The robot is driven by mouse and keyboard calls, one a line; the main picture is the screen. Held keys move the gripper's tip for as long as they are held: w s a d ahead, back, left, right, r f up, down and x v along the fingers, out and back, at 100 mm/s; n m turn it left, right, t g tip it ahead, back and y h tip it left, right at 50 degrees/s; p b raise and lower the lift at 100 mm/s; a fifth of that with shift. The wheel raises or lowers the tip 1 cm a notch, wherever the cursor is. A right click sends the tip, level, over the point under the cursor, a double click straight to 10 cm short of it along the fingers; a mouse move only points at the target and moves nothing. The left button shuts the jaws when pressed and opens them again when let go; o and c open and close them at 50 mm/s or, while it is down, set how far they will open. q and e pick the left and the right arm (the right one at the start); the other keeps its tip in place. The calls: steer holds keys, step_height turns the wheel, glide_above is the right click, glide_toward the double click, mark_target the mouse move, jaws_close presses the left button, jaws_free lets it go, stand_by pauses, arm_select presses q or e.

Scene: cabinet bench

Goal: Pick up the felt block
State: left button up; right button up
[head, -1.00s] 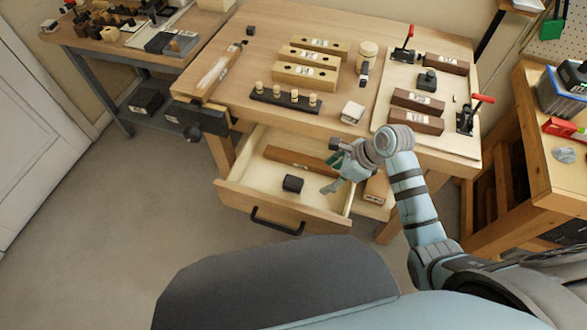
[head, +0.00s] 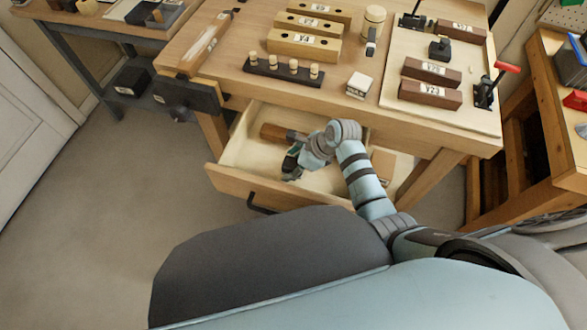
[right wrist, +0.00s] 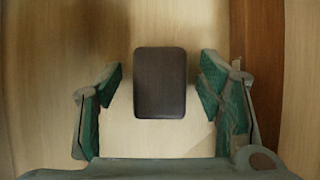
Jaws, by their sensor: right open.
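A dark rounded block (right wrist: 160,83), which I take for the felt block, lies on the pale floor of the open drawer (head: 222,178). In the right wrist view it sits between my right gripper's two green-padded fingers, with a gap on each side. In the head view the gripper hides most or all of it. My right gripper (head: 291,167) is open and empty, pointing down into the drawer over the block. How high it is above the drawer floor I cannot tell. My left gripper is not in view.
The workbench (head: 225,85) above holds a dark peg rack (head: 283,73), a small white-topped block (head: 360,85) and labelled wooden blocks.

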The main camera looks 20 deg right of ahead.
mark_target(293, 163)
steer(key=shift+r, duration=0.1)
steer(key=c, duration=1.3)
steer(key=shift+o, duration=0.2)
steer(key=shift+r, duration=0.1)
step_height(293, 163, up, 20)
steer(key=p, duration=0.8)
steer(key=o, duration=0.4)
steer(key=shift+c, duration=1.3)
